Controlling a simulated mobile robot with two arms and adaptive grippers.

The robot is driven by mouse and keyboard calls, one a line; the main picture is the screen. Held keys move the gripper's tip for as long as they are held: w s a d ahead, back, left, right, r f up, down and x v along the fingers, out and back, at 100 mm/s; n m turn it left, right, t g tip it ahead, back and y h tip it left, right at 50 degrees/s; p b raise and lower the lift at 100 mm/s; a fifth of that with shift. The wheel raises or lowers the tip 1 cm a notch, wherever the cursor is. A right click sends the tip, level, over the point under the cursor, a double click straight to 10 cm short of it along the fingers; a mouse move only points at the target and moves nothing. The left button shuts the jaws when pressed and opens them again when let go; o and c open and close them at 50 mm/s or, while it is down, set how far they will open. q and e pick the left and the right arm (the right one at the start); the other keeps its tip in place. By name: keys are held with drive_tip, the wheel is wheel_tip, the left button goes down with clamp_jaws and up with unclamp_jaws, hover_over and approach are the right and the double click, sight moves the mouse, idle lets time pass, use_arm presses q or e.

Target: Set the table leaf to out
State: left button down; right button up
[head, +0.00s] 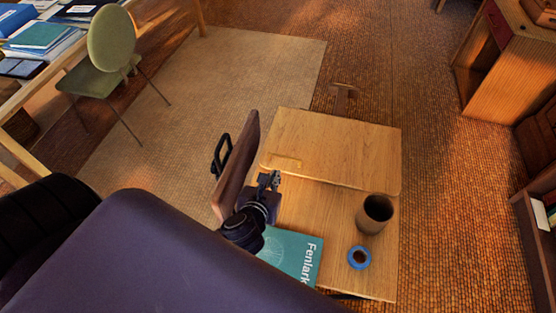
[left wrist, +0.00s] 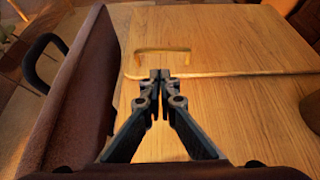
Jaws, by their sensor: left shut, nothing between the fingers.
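The wooden table (head: 325,225) stands in front of me. A lighter board (head: 340,143) forms its far part, with a small wooden bar handle (head: 283,162) near its left front corner; the handle also shows in the left wrist view (left wrist: 162,53). A red-brown panel (head: 238,165) with a black handle (head: 221,155) stands steeply along the table's left side. I cannot tell for certain which part is the leaf. My left gripper (head: 270,180) is shut and empty above the table, just short of the bar handle and right of the panel. My right gripper is out of view.
On the near table part are a teal book (head: 290,255), a dark cup (head: 375,213) and a blue tape roll (head: 358,257). A green chair (head: 112,45) stands upper left, a wooden cabinet (head: 510,75) upper right. The floor right of the table is clear.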

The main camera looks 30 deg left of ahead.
sight(281, 169)
use_arm(q)
drive_tip(key=x, duration=0.8)
drive_tip(key=shift+f, duration=0.1)
drive_tip(key=shift+w+a+f, duration=0.15)
drive_tip(key=shift+w+f, duration=0.1)
drive_tip(key=shift+w, duration=0.15)
drive_tip(key=shift+r, duration=0.15)
